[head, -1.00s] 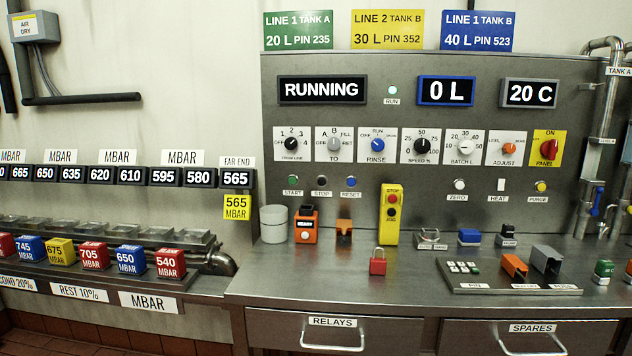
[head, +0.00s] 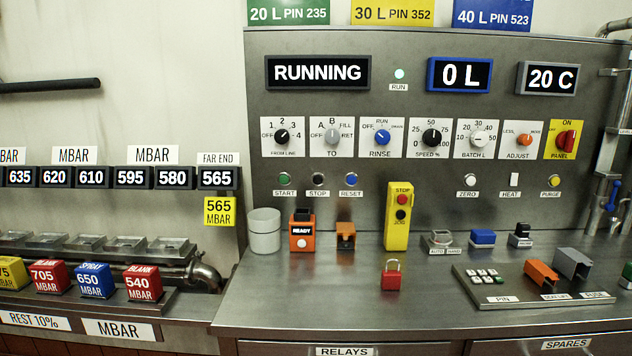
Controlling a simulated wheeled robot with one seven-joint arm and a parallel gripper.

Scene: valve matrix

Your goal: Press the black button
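A small round black button (head: 318,179) labelled STOP is on the grey upright panel (head: 530,140) in the head view. It sits between the green START button (head: 285,179) and the blue RESET button (head: 351,179), below the knob row. A second black button (head: 401,215) is the lower one on the yellow pendant box (head: 397,238), under a red STOP button (head: 403,199). My gripper is not in view.
The RUNNING display (head: 318,72) and a lit green RUN lamp (head: 399,74) are above. On the steel counter (head: 330,300) stand a grey cup (head: 263,232), an orange READY box (head: 304,233), an orange bracket (head: 345,236) and a red padlock (head: 391,277). The counter's front left is clear.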

